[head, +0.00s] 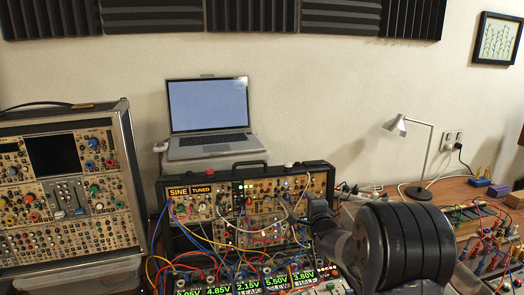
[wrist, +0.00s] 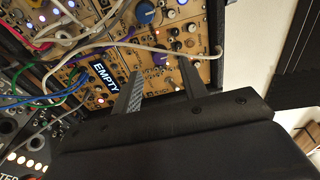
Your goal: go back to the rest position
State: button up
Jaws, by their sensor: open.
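My gripper (wrist: 158,68) shows in the wrist view with its two dark fingers spread apart and nothing between them. The fingers point at a tan synth panel (wrist: 165,48) with knobs, jacks and patch cables. Whether the fingertips touch the panel I cannot tell. A small display reading EMPTY (wrist: 104,76) is left of the fingers.
A laptop (head: 208,105) stands open behind the middle case. A large synth case (head: 65,185) is at left. Loose cables (head: 180,240) loop in front of the middle case. A desk lamp (head: 420,160) and a patched module (head: 490,245) are at right. Foam panels (head: 340,15) line the wall.

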aim_at(304, 196)
jog(key=w, duration=0.4)
jog(key=shift+w+a+f+p, duration=0.1)
jog(key=shift+a+f+p, duration=0.1)
jog(key=shift+f+p, duration=0.1)
jog(key=s+d+r+b, duration=0.1)
jog(key=s+b, duration=0.1)
jog(key=s, duration=0.9)
jog(key=w, duration=0.3)
jog(key=w+p, duration=0.1)
jog(key=w, duration=0.3)
jog(key=w+a+p, duration=0.1)
jog(key=w, duration=0.3)
jog(key=shift+f, duration=0.4)
jog(key=shift+n+t+y, duration=0.2)
jog(key=shift+n+y, duration=0.3)
jog(key=shift+n, duration=4.25)
jog(key=shift+n+t+y, duration=0.2)
jog(key=shift+n+y, duration=0.3)
jog(key=shift+n, duration=4.25)
jog(key=shift+p, duration=0.3)
